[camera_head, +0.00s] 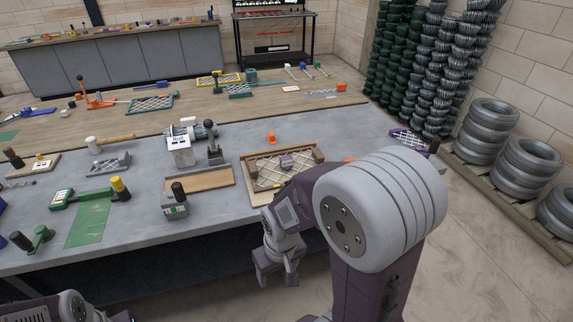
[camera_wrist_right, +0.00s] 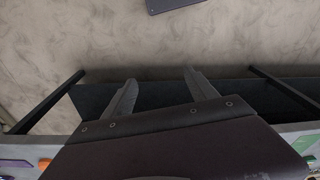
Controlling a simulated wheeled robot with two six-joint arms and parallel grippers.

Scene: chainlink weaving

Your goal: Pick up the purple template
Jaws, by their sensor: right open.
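The purple template (camera_head: 408,138) is a flat purple frame with mesh at the right end of the grey workbench, behind my right arm. A purple patch, likely the same template (camera_wrist_right: 15,163), shows at the lower left of the right wrist view. My right gripper (camera_head: 277,279) hangs in front of the bench's near edge, below the top and well left of the template. Its two fingers (camera_wrist_right: 158,95) are apart with nothing between them. Only a piece of my left arm shows at the bottom left; its jaws are out of sight.
Stacked wire coils (camera_head: 492,120) on a pallet stand right of the bench. The floor in front is clear.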

